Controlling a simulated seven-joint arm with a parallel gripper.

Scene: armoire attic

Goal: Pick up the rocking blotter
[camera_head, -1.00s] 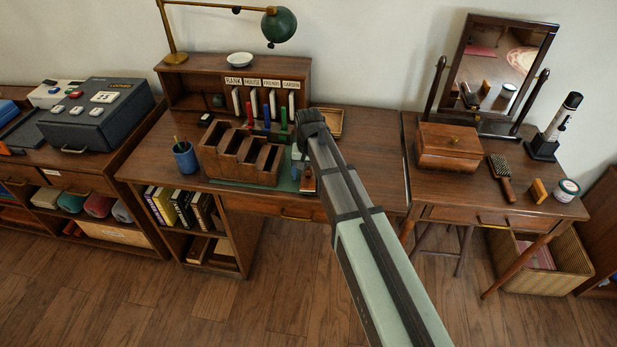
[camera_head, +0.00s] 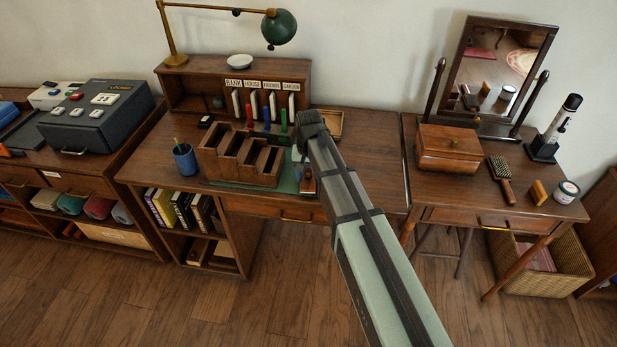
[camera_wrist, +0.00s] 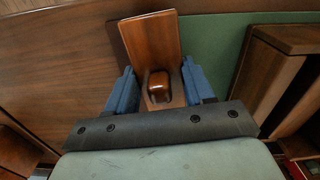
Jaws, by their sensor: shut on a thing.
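The rocking blotter is a wooden piece with a flat board and a small glossy knob. In the wrist view the blotter (camera_wrist: 150,40) lies between the two blue fingers of my gripper (camera_wrist: 160,88), which is shut on it around the knob. In the head view only a small brown part of the blotter (camera_head: 307,186) shows beside my gripper (camera_head: 300,166), at the right end of the green desk mat (camera_head: 285,183). My arm hides much of the gripper there. I cannot tell whether the blotter touches the desk.
A wooden compartment rack (camera_head: 240,160) stands close to the left of the gripper. A pigeonhole shelf (camera_head: 190,88) and green lamp (camera_head: 279,27) are behind. A blue pencil cup (camera_head: 185,158) is at left. The vanity with a wooden box (camera_head: 449,150) is at right.

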